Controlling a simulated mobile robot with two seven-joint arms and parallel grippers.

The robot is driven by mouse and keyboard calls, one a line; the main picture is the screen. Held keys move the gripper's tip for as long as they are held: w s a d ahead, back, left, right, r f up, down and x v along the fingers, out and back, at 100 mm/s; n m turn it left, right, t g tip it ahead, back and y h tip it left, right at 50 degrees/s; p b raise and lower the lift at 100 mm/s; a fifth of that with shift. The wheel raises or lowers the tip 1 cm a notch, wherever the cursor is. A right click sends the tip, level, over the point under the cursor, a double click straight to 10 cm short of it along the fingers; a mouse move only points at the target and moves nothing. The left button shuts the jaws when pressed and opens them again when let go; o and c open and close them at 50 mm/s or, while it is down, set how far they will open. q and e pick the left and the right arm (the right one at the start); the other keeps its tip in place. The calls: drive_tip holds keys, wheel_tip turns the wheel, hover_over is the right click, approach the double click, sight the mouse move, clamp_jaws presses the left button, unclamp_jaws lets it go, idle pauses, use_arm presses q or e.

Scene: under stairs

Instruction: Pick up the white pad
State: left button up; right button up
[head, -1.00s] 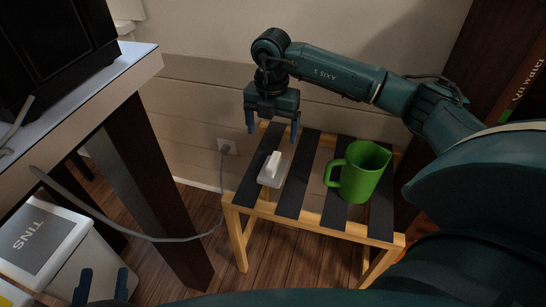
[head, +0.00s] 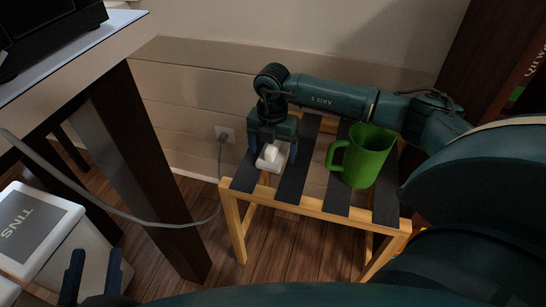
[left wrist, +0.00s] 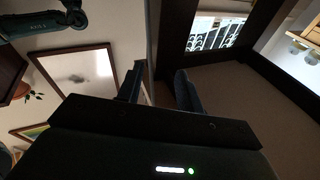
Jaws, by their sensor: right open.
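The white pad (head: 268,163), a small white block with a raised part on top, lies on the dark slats of a small wooden stool (head: 315,207). My right gripper (head: 273,153) is right above it, pointing down. Its blue fingers are open, one on each side of the pad; I cannot tell whether they touch it. The gripper body hides part of the pad's far side. My left gripper (head: 94,277) is low at the left, away from the stool, with its fingers apart and empty. Its fingers also show in the left wrist view (left wrist: 158,88).
A green jug (head: 362,156) stands on the stool, right of the pad. A grey cable (head: 120,212) hangs from the wall socket (head: 224,134) past the table leg (head: 150,180). A white bin (head: 65,245) stands at lower left.

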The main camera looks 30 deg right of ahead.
drive_tip(key=shift+f, duration=0.35)
drive_tip(key=shift+r, duration=0.1)
drive_tip(key=c, duration=1.1)
use_arm(q)
drive_tip(key=shift+r, duration=0.2)
use_arm(e)
drive_tip(key=shift+r, duration=0.1)
